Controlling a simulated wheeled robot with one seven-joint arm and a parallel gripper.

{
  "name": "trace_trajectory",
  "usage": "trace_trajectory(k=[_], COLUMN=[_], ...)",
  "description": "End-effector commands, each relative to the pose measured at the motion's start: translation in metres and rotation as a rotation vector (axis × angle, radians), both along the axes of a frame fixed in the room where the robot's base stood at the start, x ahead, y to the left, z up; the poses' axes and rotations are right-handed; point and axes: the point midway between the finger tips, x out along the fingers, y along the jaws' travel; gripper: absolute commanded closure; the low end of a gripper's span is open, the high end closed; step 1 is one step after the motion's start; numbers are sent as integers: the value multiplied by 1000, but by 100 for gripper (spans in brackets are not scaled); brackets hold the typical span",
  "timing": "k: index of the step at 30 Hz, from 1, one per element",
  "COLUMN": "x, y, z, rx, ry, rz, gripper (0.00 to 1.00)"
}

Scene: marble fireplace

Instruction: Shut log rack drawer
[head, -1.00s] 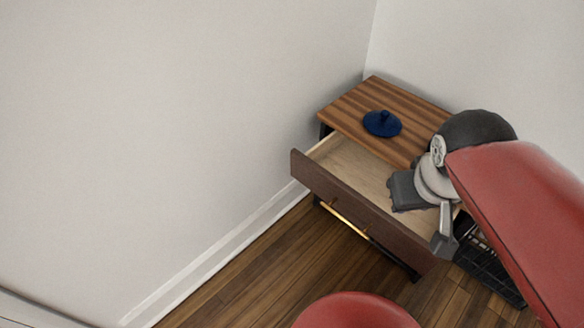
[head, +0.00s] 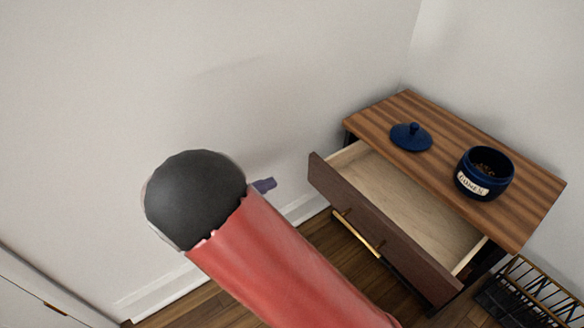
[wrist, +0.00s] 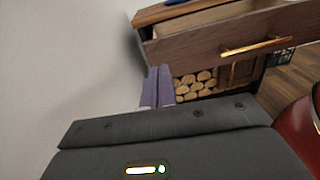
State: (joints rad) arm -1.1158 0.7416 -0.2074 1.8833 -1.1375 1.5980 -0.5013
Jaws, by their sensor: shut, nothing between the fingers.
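The log rack is a wooden-topped cabinet (head: 465,135) in the corner, and its drawer (head: 385,235) stands pulled out. The drawer has a dark brown front, a pale, empty-looking inside and a brass bar handle (head: 356,238). In the wrist view the drawer front (wrist: 205,45) and its handle (wrist: 255,47) are above and to the right of my gripper (wrist: 158,88). My gripper's purple fingers are shut and empty, and appear apart from the drawer front. In the head view only a bit of the gripper (head: 264,185) shows past my arm, left of the drawer.
A dark blue labelled jar (head: 485,173) stands open on the cabinet top, with its blue lid (head: 411,137) beside it. Stacked logs (wrist: 195,86) show below the drawer. A black wire rack (head: 530,292) stands at the right. A white wall (head: 200,90) runs along the left.

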Motion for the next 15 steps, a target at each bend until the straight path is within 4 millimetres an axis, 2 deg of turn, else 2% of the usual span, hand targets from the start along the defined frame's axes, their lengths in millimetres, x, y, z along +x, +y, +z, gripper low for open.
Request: trace_trajectory(k=[3,6,10,15], x=[-1,2,12,33], y=[15,14,-1,-30], z=[-8,-9,-9,-9], rx=[-64,-75,-73,-71], ry=[-4,-6,-5,-6], rz=[49,56,53,51], gripper=[100,100,100,100])
